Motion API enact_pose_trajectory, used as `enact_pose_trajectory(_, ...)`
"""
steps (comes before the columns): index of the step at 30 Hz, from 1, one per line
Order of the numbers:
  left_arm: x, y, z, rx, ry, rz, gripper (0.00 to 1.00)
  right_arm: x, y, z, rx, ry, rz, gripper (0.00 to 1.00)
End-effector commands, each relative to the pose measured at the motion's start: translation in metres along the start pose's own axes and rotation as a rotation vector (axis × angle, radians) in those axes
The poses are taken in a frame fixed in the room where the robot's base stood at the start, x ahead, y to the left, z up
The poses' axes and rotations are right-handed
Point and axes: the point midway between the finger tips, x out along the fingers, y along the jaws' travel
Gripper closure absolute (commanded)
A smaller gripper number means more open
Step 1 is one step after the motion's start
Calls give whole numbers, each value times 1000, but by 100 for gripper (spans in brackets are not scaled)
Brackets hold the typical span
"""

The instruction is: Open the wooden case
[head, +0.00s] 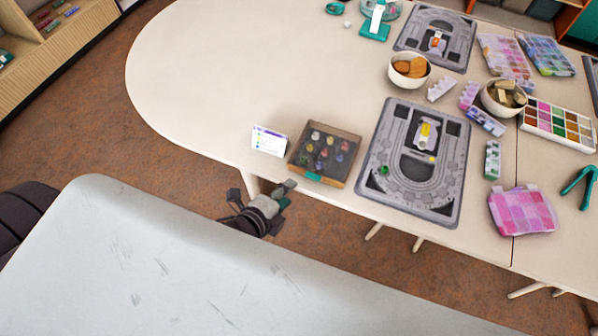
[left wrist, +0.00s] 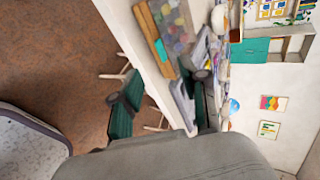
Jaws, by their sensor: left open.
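The wooden case (head: 333,182) lies near the front edge of the cream table. Its dark see-through lid looks shut over several coloured beads, and a teal tab (head: 313,176) sits on its front edge. In the left wrist view the case (left wrist: 150,30) appears at the top, tilted in the picture, with the teal tab (left wrist: 160,49) on its near side. My left gripper (head: 286,194) is open and empty, just off the table edge, below and left of the case and apart from it. Its fingers with green pads also show in the left wrist view (left wrist: 165,103). My right gripper is out of view.
A small white card (head: 269,141) stands just left of the case. A grey bead board (head: 455,150) lies close on its right. Bowls (head: 409,70), bead boxes (head: 522,211) and teal pliers (head: 578,187) are farther right. The table's left part is clear.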

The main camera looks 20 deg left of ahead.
Motion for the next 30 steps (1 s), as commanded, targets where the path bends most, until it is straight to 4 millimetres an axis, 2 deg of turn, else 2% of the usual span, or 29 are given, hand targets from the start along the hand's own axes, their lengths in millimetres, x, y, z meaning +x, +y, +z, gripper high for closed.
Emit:
enact_pose_trajectory(9,65,-1,0,-2,-1,-1,56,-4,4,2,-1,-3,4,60)
enact_pose_trajectory(15,94,-1,0,-2,0,0,56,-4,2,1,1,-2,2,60)
enact_pose_trajectory(21,107,0,0,-3,1,0,56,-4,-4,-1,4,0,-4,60)
enact_pose_trajectory(30,108,0,0,-2,0,0,58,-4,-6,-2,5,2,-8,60)
